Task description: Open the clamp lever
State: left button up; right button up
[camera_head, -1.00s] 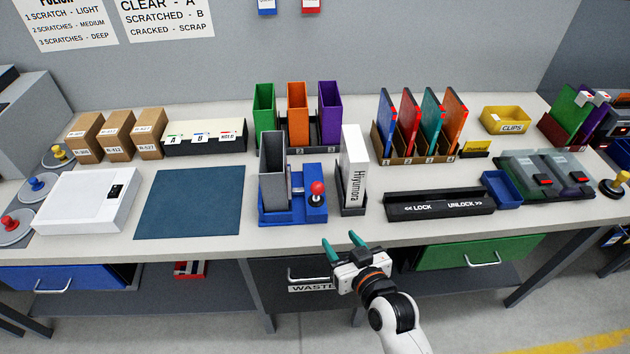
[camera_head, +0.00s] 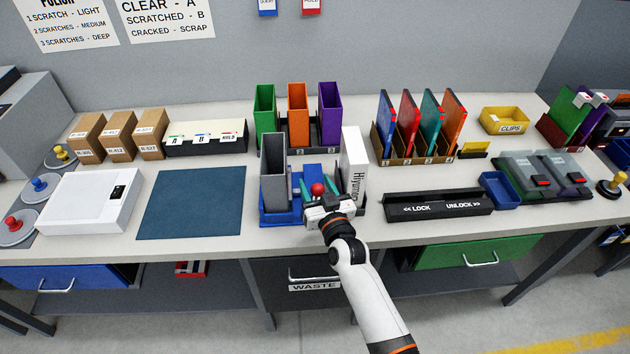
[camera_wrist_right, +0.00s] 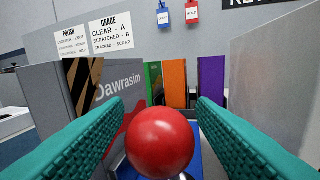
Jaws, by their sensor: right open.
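The clamp lever's red ball knob (camera_head: 318,188) stands on the blue clamp base (camera_head: 283,217), which holds a grey upright case (camera_head: 273,165). My right gripper (camera_head: 320,192) is at the lever, open, with a finger on each side of the knob. The lever's stem is mostly hidden by the knob and my gripper. My left gripper is not in view.
A white Hiyumora box (camera_head: 353,165) stands close to the right of my gripper. Green, orange and purple bins (camera_head: 297,112) stand behind. A blue mat (camera_head: 192,205) lies to the left. A black lock/unlock bar (camera_head: 438,205) lies to the right.

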jog(key=shift+w+a, duration=0.15)
jog(key=shift+w, duration=0.45)
jog(key=c, duration=0.9)
jog(key=shift+c, duration=0.2)
